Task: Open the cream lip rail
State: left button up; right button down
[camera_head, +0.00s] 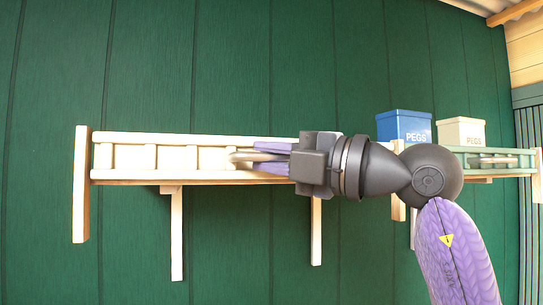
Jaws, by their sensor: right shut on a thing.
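The cream lip rail (125,158) is a slatted rail along the front of a wall shelf, left of centre. It stands upright between the wooden end board (81,185) and my arm. A pale curved handle (238,157) sits near its right part. My right gripper (262,158) reaches in from the right, its purple fingers shut on the handle. My left gripper is out of view.
A green rail (512,159) with its own handle fronts the shelf at right. A blue PEGS box (404,126) and a cream PEGS box (461,132) stand there. Brackets (177,235) hang below the shelf against a green wall (230,70). The space below is open.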

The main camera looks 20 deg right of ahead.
dwell(0.5)
notch_tip(320, 180, down, 6)
jog(key=b, duration=0.5)
jog(key=shift+f+b, duration=0.15)
jog(key=shift+b, duration=0.2)
jog(key=c, duration=0.6)
grip_release()
jog(key=shift+c, duration=0.2)
jog(key=b+v, duration=0.4)
jog(key=v, duration=0.6)
